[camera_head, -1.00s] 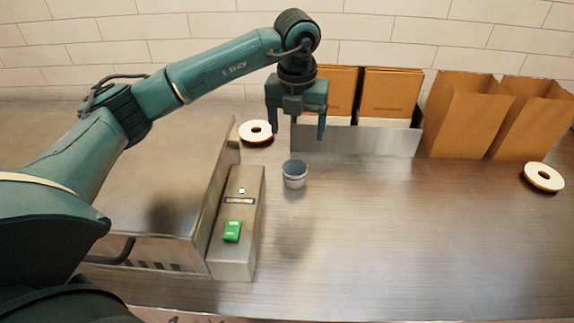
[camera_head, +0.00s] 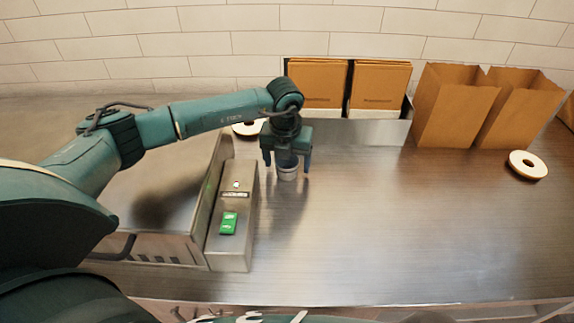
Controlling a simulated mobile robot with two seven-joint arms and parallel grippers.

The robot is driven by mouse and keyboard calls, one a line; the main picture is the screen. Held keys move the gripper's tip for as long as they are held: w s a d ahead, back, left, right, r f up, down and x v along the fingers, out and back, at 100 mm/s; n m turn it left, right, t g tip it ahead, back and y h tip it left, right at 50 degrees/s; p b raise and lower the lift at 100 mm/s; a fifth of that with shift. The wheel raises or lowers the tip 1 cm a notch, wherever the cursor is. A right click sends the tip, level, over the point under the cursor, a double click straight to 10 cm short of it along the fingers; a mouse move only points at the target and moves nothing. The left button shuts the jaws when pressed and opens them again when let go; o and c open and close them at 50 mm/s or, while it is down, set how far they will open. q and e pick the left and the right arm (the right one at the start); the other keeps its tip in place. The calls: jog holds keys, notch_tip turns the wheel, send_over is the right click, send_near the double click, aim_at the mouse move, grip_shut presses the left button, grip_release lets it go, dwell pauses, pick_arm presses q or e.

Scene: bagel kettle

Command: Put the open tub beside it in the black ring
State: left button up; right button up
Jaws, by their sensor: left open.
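I see no clear black ring. A cream ring with a dark hole (camera_head: 247,129) lies behind the gripper, partly hidden by my arm. A similar ring (camera_head: 528,166) lies at the right. My right gripper is not in view.
A steel box (camera_head: 231,245) with a green button (camera_head: 229,223) stands left of the tub. A metal rack (camera_head: 380,132) of brown boxes and some paper bags (camera_head: 452,108) stand at the back. The counter's front and right middle are clear.

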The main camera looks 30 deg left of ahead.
pick_arm(q)
jog(key=c, duration=1.1)
